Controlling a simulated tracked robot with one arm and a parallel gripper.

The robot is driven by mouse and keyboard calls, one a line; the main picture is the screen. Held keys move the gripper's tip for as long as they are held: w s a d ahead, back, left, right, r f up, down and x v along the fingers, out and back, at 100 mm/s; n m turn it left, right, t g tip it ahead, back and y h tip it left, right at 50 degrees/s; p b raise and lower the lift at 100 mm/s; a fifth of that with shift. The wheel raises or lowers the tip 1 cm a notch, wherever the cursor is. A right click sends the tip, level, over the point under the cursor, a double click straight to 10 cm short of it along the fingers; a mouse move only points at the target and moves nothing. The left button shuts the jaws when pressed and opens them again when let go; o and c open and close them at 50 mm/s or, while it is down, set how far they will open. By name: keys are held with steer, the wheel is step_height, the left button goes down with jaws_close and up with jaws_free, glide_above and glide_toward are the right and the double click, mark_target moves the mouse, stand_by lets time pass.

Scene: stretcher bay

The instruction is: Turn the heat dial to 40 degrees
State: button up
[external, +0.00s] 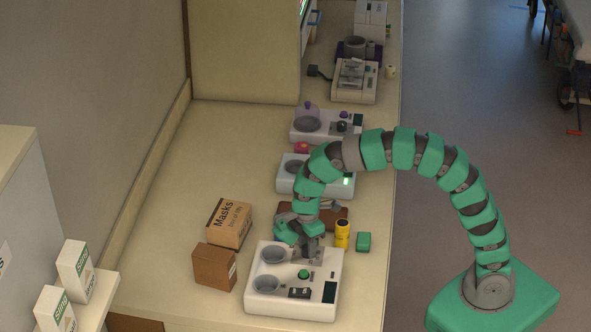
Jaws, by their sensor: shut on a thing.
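The white device (262,304) with two round grey wells stands at the front of the counter. It has a green knob (303,274), a black switch (299,293) and a dark display (330,292) with no readable figure. My gripper (313,261) points down at the back right part of this device, just behind the green knob. It is shut on what seems to be the heat dial. The jaws hide that dial, so its marks and setting cannot be read.
A brown box (214,267) and a Masks carton (229,222) stand left of the device. A yellow cylinder (342,234) and a green block (363,242) are close to my gripper's right. Another white device (286,183) stands behind.

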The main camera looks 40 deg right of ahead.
mark_target(305, 247)
steer(key=shift+n, duration=0.8)
steer(key=o, duration=1)
steer(key=shift+c, duration=0.2)
step_height(305, 247, up, 14)
steer(key=shift+w+f, duration=0.15)
steer(key=shift+w, duration=0.2)
